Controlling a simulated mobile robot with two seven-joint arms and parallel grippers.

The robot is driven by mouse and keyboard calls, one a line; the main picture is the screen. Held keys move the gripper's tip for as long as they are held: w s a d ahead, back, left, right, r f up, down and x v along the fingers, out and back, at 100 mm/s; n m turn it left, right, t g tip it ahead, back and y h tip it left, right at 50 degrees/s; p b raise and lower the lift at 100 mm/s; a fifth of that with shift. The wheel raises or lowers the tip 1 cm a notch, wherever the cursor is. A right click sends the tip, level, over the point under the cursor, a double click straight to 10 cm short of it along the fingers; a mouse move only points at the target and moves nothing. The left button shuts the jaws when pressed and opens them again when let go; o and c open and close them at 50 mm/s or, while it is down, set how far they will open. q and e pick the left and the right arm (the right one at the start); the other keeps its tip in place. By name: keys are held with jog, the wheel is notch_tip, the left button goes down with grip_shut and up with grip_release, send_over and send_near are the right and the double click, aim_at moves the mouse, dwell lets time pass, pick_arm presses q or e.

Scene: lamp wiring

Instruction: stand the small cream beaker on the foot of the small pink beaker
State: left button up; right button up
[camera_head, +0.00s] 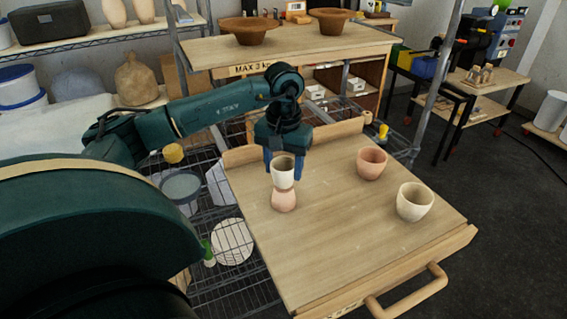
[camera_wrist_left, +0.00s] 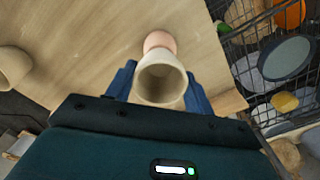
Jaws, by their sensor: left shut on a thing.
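The small cream beaker (camera_head: 283,172) is upright, mouth up, between the blue fingers of my left gripper (camera_head: 284,170), which is shut on it. The small pink beaker (camera_head: 284,201) stands upside down on the wooden board, directly below the cream one, foot up. The cream beaker's base meets or nearly meets that foot; I cannot tell whether its weight rests there. In the left wrist view, the cream beaker (camera_wrist_left: 161,80) shows its open mouth between the fingers, and the pink beaker (camera_wrist_left: 159,41) shows partly behind it. My right gripper is not in view.
A larger pink beaker (camera_head: 371,163) and a larger cream beaker (camera_head: 414,202) stand upright to the right on the board (camera_head: 335,240). The board's front middle is clear. A low wooden rim runs along its back, and wire shelving (camera_head: 235,270) lies to the left.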

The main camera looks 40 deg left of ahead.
pick_arm(q)
jog(key=shift+f, duration=0.25)
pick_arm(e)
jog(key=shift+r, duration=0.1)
pick_arm(q)
jog(key=shift+f+b, duration=0.4)
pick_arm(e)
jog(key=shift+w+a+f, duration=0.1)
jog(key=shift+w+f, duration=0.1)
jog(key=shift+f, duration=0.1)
pick_arm(q)
jog(key=o, duration=1.1)
jog(key=shift+r, duration=0.1)
notch_tip(320, 180, up, 13)
jog(key=shift+p, duration=0.45)
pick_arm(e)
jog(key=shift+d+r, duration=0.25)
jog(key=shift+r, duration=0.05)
